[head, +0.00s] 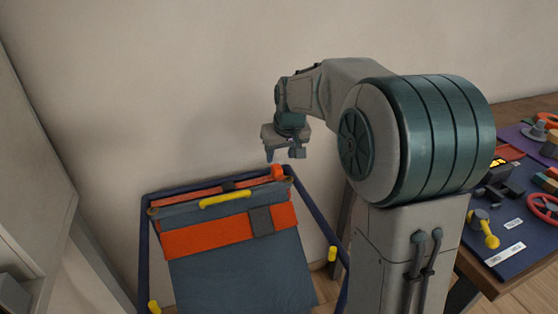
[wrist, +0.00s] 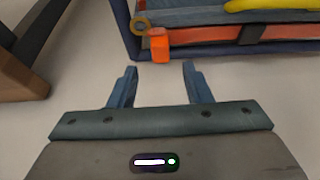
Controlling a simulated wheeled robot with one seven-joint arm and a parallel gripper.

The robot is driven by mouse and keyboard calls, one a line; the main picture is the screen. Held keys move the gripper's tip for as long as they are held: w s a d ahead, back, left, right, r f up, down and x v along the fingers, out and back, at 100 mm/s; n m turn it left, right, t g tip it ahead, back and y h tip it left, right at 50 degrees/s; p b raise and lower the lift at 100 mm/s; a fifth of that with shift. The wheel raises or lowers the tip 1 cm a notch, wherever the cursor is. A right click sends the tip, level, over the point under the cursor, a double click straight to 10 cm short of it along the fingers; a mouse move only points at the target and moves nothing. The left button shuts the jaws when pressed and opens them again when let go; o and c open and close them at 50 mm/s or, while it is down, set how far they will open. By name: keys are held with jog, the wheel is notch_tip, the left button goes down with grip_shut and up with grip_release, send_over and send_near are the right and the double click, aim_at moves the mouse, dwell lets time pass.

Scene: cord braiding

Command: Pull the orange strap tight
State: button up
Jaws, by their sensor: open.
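An orange strap (head: 210,236) runs across the front of a blue padded bag or panel (head: 240,280), with a dark grey buckle (head: 261,221) on it. Another orange strap length (head: 195,193) runs along the top edge through a dark clip (head: 228,186). It ends in an orange end piece (head: 277,171), which also shows in the wrist view (wrist: 160,46). My gripper (head: 284,155) is above and close to this end piece. In the wrist view my gripper's two blue fingers (wrist: 158,78) are apart with nothing between them, and the end piece lies just beyond the fingertips.
A dark blue frame (head: 318,218) with yellow grips (head: 332,254) surrounds the panel. A yellow handle (head: 225,199) sits on its top. A wooden table (head: 520,270) with several tools and parts stands at the right. A pale cabinet (head: 30,150) is at the left.

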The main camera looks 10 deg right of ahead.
jog(key=v, duration=0.6)
jog(key=shift+p, duration=0.4)
jog(key=shift+r, duration=0.1)
jog(key=s+r+m+p, duration=0.1)
jog(key=s+r+p, duration=0.4)
jog(key=s+p, duration=0.4)
jog(key=s+d+r+m+g+p, duration=0.1)
jog(key=s+r+p, duration=0.4)
jog(key=s, duration=1.2)
jog(key=p, duration=0.4)
jog(key=shift+s+d+r+g+h, duration=0.2)
jog(key=shift+s+d+g+h, duration=0.05)
jog(key=shift+s+g+h, duration=0.1)
